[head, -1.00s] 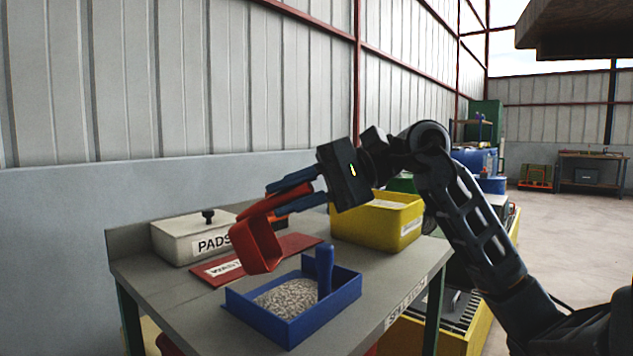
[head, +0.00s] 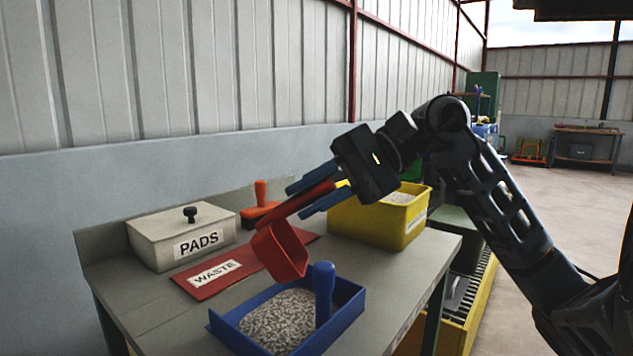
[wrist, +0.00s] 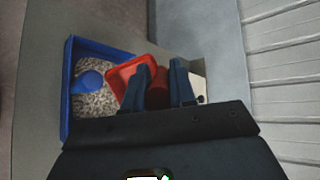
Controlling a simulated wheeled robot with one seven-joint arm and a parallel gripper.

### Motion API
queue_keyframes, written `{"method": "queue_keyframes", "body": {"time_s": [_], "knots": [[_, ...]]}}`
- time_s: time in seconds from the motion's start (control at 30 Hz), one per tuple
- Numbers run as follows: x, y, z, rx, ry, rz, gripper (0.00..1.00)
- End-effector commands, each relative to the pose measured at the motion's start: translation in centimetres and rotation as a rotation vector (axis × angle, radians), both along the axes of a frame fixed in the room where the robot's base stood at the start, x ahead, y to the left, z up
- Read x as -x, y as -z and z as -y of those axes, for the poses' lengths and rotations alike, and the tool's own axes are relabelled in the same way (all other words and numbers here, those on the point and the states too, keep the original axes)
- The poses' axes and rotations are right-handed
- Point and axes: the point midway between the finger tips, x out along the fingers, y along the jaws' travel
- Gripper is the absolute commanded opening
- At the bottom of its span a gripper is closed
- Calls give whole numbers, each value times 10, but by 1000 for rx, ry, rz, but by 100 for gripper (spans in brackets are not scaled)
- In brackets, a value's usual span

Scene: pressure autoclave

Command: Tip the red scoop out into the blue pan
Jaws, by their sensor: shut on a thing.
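My gripper (head: 297,200) is shut on the handle of the red scoop (head: 281,252), with its blue fingers on either side. The scoop is tipped, its box-shaped bowl hanging low above the back side of the blue pan (head: 345,318). No grains show inside the bowl in the head view. The pan sits on the bench and holds a heap of pale grey grains (head: 275,318). A blue upright handle (head: 323,290) stands in the pan. In the wrist view the scoop (wrist: 122,72) overlaps the right side of the pan (wrist: 66,105).
A white PADS box (head: 185,235) stands at the back left of the grey bench, and a red WASTE plate (head: 195,289) lies before it. An orange-handled tool (head: 261,195) is behind. A yellow bin (head: 385,225) with pale contents stands at the right.

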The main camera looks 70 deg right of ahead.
Motion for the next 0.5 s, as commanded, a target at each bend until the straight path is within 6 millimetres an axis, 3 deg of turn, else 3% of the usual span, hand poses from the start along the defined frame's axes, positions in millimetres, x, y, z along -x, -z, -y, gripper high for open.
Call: {"method": "queue_keyframes", "body": {"time_s": [0.5], "knots": [[-10,-15,-3,28,0,-106,0]]}}
